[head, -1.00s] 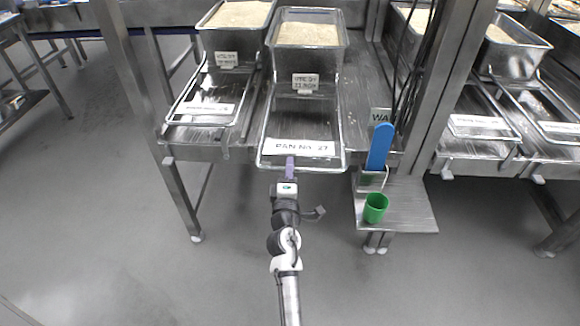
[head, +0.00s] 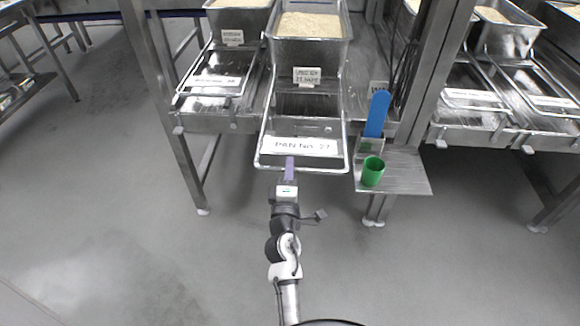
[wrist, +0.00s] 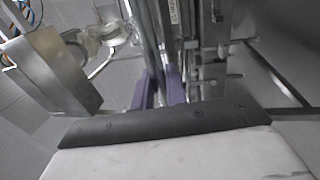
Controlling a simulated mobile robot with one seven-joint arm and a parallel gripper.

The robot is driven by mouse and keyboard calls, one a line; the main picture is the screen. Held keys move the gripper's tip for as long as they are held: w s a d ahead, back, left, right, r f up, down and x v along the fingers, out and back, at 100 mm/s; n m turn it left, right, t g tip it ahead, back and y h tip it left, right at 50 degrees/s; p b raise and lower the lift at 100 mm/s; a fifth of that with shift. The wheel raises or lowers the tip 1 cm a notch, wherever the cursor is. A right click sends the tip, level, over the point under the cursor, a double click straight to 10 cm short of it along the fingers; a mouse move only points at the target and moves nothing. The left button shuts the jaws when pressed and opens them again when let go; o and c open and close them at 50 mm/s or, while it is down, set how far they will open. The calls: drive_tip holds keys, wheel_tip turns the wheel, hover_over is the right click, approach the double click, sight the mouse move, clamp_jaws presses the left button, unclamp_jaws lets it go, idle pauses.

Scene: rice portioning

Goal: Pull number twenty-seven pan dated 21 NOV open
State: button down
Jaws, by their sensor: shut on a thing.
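The metal pan labelled "PAN No. 27" (head: 341,150) is at the centre of the head view. Its front part juts out past the bench edge. A small tag (head: 306,77) stands behind its open front; its small print is hard to read, apart from what looks like a 21 NOV date. A deep bin of rice (head: 305,50) is at its back. My gripper (head: 289,168) is shut on the middle of the pan's front rim. In the wrist view its purple fingers (wrist: 159,90) close on a metal edge; the exact contact is partly hidden.
A neighbouring pan (head: 214,80) stays back on the bench at left. A green cup (head: 372,171) and a blue paddle (head: 378,114) in a holder sit on a side shelf close at right. A steel post (head: 430,75) rises beyond them. The grey floor (head: 150,265) in front is clear.

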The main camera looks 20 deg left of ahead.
idle(0.3)
drive_tip(key=c, duration=1.5)
unclamp_jaws()
drive_tip(key=shift+s, duration=0.15)
